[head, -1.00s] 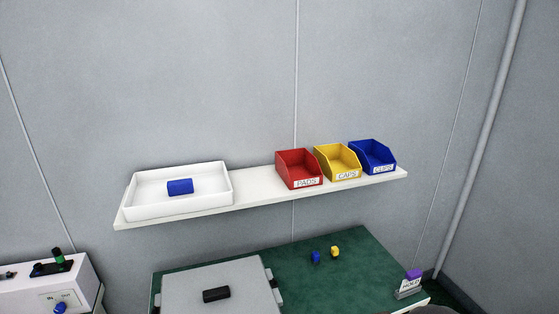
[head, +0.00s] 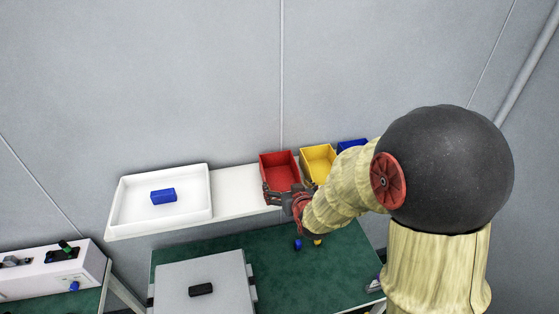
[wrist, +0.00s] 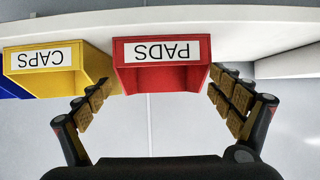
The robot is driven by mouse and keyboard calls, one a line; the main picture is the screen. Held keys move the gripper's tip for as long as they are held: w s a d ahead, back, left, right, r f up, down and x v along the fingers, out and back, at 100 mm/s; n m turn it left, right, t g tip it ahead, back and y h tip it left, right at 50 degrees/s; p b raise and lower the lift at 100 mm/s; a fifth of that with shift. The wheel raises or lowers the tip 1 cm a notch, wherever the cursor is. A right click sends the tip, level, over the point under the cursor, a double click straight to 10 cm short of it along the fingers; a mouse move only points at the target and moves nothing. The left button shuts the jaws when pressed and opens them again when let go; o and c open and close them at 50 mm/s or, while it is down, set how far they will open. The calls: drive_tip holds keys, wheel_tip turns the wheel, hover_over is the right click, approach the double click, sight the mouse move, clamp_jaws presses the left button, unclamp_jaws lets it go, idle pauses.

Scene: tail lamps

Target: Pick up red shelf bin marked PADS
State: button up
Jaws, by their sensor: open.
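The red shelf bin marked PADS (head: 279,170) stands on the white shelf, left of the yellow bin. In the wrist view, which appears upside down, the red bin (wrist: 162,76) shows its PADS label between my two fingers. My gripper (head: 283,193) is at the front of the red bin in the head view. In the wrist view my gripper (wrist: 162,95) is open, with one finger on each side of the bin. Whether the fingers touch the bin I cannot tell. The bin's label is hidden in the head view.
The yellow CAPS bin (head: 318,160) stands close beside the red one, near one finger. A blue bin (head: 352,146) is partly hidden by my arm. A white tray (head: 203,206) with a blue block is at the shelf's left. A green table (head: 270,290) lies below.

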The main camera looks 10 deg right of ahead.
sight(279, 180)
drive_tip(key=shift+o, duration=0.4)
drive_tip(key=shift+w+r+t+p, duration=0.4)
drive_tip(key=shift+p, duration=0.4)
drive_tip(key=shift+w+p, duration=0.4)
drive_tip(key=shift+r+p+x, duration=0.1)
drive_tip(key=shift+p+x, duration=0.35)
drive_tip(key=shift+x, duration=1.45)
drive_tip(key=shift+r+p+x, duration=0.15)
drive_tip(key=shift+p+x, duration=0.3)
drive_tip(key=shift+x, duration=1.4)
drive_tip(key=shift+w+a, duration=0.1)
drive_tip(key=shift+a, duration=0.05)
drive_tip(key=shift+c, duration=0.7)
drive_tip(key=c, duration=0.9)
